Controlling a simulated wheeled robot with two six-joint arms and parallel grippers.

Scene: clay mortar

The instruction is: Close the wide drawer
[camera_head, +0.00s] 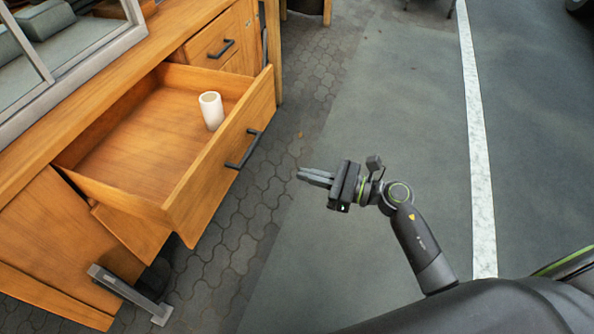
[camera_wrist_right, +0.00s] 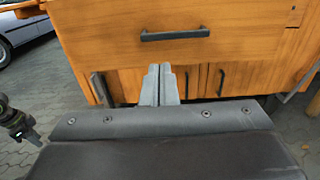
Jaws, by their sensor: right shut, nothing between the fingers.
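The wide drawer (camera_head: 185,215) is pulled far out of the wooden cabinet. Its front panel has a dark bar handle (camera_head: 243,150). A white cup (camera_head: 211,110) stands upright inside the drawer near the front panel. My right gripper (camera_head: 301,176) is shut and empty, in front of the drawer to the right of the handle, with a gap between. In the right wrist view the fingers (camera_wrist_right: 160,70) point toward the drawer front (camera_wrist_right: 230,50), appearing below its handle (camera_wrist_right: 175,34).
A smaller drawer (camera_head: 215,40) with a dark handle is at the cabinet's upper right. A glazed case (camera_head: 75,65) stands on the cabinet top. The paving (camera_head: 285,135) in front of the drawer is clear.

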